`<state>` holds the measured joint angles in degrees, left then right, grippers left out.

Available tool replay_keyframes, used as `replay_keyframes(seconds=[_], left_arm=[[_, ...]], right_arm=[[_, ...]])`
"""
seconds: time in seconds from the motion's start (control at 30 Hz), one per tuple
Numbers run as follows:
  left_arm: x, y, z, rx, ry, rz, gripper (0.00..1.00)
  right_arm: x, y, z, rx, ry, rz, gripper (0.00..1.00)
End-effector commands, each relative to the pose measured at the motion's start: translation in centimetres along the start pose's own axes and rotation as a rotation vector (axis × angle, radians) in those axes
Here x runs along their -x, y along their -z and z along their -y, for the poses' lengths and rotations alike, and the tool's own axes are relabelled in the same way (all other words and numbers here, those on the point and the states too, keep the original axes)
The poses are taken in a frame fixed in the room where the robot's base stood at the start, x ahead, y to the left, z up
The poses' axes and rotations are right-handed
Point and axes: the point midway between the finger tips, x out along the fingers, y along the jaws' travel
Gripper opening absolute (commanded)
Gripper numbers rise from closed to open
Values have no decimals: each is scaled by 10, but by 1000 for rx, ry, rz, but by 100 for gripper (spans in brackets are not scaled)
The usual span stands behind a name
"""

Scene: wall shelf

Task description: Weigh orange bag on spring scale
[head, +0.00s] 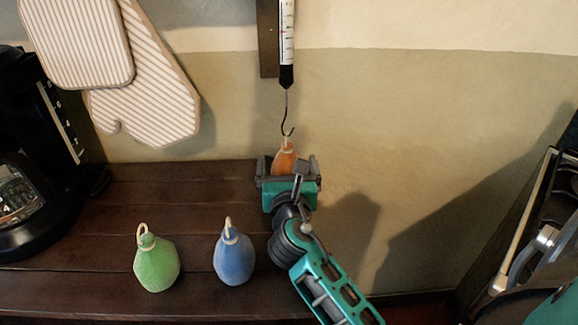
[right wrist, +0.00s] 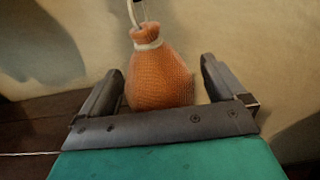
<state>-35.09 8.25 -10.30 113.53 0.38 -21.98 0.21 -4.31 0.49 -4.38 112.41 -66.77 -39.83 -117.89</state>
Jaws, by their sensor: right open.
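The orange bag (head: 284,160) is upright just below the hook (head: 287,132) of the spring scale (head: 287,45). In the right wrist view the bag (right wrist: 160,75) has a pale tie at its neck, and its loop (right wrist: 133,14) meets the hook at the top edge. It appears to hang there, though the contact is cut off. My right gripper (head: 287,170) is open; in the wrist view its fingers (right wrist: 158,88) stand on both sides of the bag with gaps. The head view hides the bag's lower part behind the gripper. My left gripper is not in view.
A green bag (head: 156,263) and a blue bag (head: 234,257) stand on the dark wooden shelf (head: 190,190). A black coffee maker (head: 30,160) is at the left. Striped oven mitts (head: 150,100) hang on the wall. A dark appliance (head: 540,230) is at the right.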

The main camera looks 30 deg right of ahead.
Motion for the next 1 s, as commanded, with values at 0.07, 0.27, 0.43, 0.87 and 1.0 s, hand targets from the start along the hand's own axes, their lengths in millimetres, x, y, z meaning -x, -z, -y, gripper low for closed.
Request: replay_keyframes(seconds=[0.07,0.27,0.43,0.87,1.0], left_arm=[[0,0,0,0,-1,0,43],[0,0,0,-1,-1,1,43],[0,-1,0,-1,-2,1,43],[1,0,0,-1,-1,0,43],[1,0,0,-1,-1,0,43]], right_arm=[[1,0,0,0,0,0,97],[1,0,0,0,0,0,97],[0,0,0,0,0,0,88],[0,0,0,0,0,0,47],[0,0,0,0,0,0,33]])
